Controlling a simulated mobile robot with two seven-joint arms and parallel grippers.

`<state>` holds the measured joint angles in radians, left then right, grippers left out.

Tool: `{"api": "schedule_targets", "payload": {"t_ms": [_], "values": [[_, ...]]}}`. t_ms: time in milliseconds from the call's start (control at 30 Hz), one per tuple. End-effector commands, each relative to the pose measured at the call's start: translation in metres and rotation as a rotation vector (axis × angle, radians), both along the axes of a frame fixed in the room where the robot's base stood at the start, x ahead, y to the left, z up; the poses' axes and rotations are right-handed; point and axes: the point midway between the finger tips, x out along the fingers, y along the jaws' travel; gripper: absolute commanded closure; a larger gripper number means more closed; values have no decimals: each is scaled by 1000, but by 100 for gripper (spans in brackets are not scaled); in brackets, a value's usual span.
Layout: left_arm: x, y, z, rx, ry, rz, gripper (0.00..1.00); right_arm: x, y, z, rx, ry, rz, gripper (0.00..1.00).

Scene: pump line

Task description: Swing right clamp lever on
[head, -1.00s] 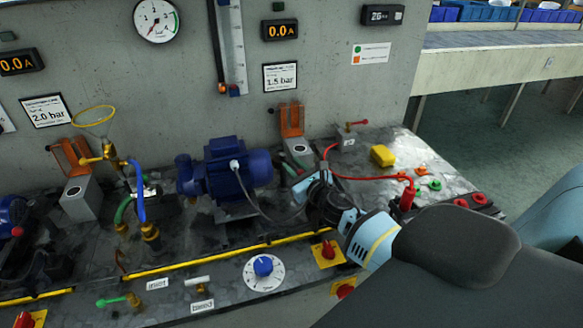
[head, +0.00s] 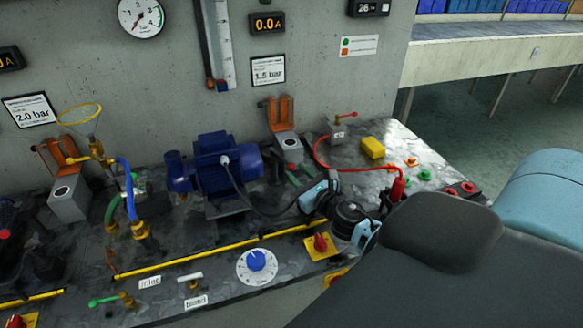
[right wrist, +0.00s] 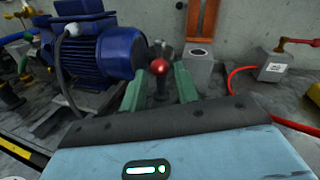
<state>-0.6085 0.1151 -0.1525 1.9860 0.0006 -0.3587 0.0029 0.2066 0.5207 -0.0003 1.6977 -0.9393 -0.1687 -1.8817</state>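The clamp lever with a red ball end (right wrist: 158,68) and a dark stem stands upright beside the blue pump motor (right wrist: 105,50) in the right wrist view. My right gripper (right wrist: 170,85) points at it with two green fingers spread apart. The red ball shows between and just beyond the fingertips; I cannot tell whether either finger touches it. In the head view my right gripper (head: 296,176) is just right of the blue motor (head: 225,165), and the lever is small and hardly readable there. My left gripper is not in view.
An orange flip-up cover on a grey box (head: 290,148) stands behind the lever. A red hose (head: 345,175) and a yellow block (head: 373,147) lie to the right. A yellow rail (head: 215,248), a blue dial (head: 257,261) and a red knob (head: 320,242) are at the front.

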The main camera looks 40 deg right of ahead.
Motion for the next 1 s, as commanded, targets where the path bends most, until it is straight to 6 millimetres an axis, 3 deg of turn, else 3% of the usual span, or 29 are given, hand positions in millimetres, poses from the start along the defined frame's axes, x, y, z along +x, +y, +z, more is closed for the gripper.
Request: {"api": "schedule_targets", "payload": {"t_ms": [433,567,667,1000], "values": [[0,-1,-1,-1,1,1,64,-11,1,0,-1,0,0,69],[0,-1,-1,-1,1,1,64,-11,4,0,35,-5,-3,86],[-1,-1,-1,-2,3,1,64,-13,13,0,163,-27,-17,99],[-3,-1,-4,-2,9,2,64,-31,63,7,1076,-195,-115,100]]}}
